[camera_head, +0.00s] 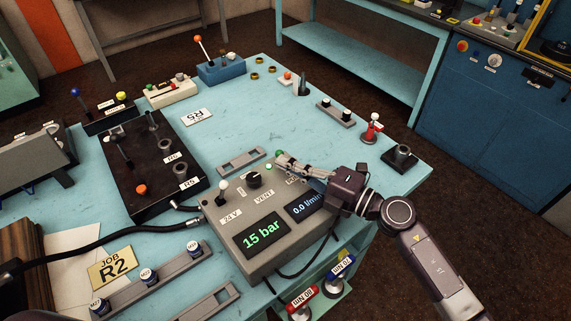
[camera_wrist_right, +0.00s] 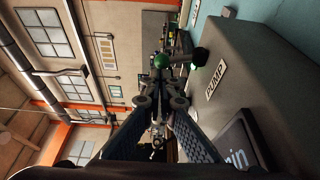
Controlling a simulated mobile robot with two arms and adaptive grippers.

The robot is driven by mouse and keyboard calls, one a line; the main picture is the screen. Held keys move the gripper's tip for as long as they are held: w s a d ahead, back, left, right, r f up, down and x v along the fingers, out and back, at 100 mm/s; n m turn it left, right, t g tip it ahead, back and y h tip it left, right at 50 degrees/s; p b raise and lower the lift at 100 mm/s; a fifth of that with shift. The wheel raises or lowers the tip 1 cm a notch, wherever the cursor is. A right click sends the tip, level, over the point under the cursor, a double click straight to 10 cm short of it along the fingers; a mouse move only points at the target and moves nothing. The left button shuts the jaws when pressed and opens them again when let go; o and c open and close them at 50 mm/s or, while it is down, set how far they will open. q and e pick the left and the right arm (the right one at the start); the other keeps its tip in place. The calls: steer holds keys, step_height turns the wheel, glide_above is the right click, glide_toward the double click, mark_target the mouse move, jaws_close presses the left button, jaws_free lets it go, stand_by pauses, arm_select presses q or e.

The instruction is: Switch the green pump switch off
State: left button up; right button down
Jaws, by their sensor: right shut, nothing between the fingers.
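The green pump switch (camera_head: 279,153) is a lever with a green ball at the far edge of the grey control box (camera_head: 237,257). My right gripper (camera_head: 283,162) reaches over the box from the right, shut and empty, its tips right by the ball. In the right wrist view, the green ball (camera_wrist_right: 161,61) shows just beyond the closed fingertips (camera_wrist_right: 161,102), its lever running to a dark base on the box near the PUMP label (camera_wrist_right: 216,81). I cannot tell whether the tips touch it. My left gripper is not in view.
The box also carries a white-tipped switch (camera_head: 222,186), a black knob (camera_head: 254,179), a green light (camera_head: 269,167) and a display reading 15 bar (camera_head: 262,235). A black valve block (camera_head: 150,165) stands to the left.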

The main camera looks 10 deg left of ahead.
steer(key=shift+w+d+r, duration=0.15)
steer(key=shift+w+d, duration=0.1)
steer(key=shift+w, duration=0.05)
steer(key=shift+w+d+m+y, duration=0.3)
steer(key=shift+w+d+m, duration=0.1)
steer(key=shift+m, duration=0.5)
steer(key=shift+w+d+r, duration=0.1)
steer(key=shift+w+d, duration=0.1)
steer(key=shift+d, duration=0.05)
steer(key=shift+w+d, duration=0.15)
stand_by(0.5)
stand_by(1.6)
